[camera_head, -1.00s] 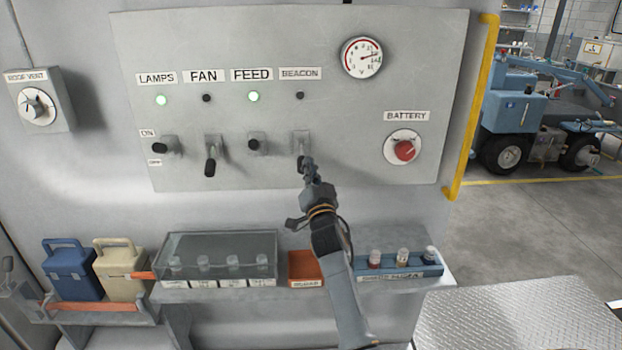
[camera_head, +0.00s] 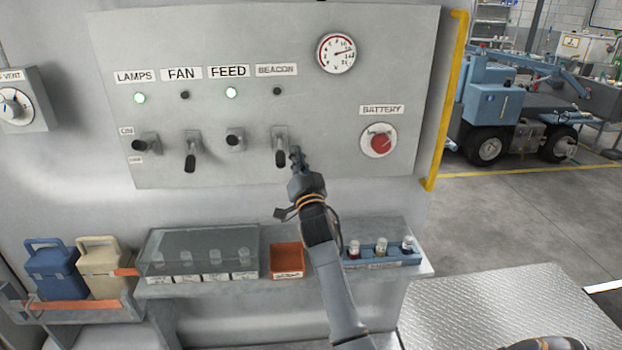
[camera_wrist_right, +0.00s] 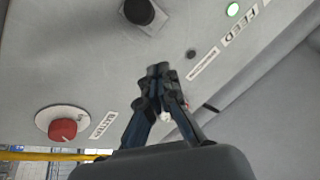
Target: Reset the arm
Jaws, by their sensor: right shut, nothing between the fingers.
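My right gripper (camera_head: 296,160) is shut and empty, just right of the BEACON switch (camera_head: 281,160) on the grey panel (camera_head: 330,120). The BEACON lever points down, and a small gap seems to show between it and the fingers; contact is hard to judge. In the right wrist view the shut fingers (camera_wrist_right: 160,75) point toward the panel, with a round black knob end (camera_wrist_right: 139,11) beyond them. The LAMPS and FEED lights are green; the FAN and BEACON lights are dark.
The red BATTERY knob (camera_head: 381,142) and a gauge (camera_head: 336,53) are on the panel's right. Below, a shelf holds a clear-covered box (camera_head: 200,250), an orange bin (camera_head: 286,260) and a blue vial rack (camera_head: 375,258). A yellow rail (camera_head: 446,100) edges the panel.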

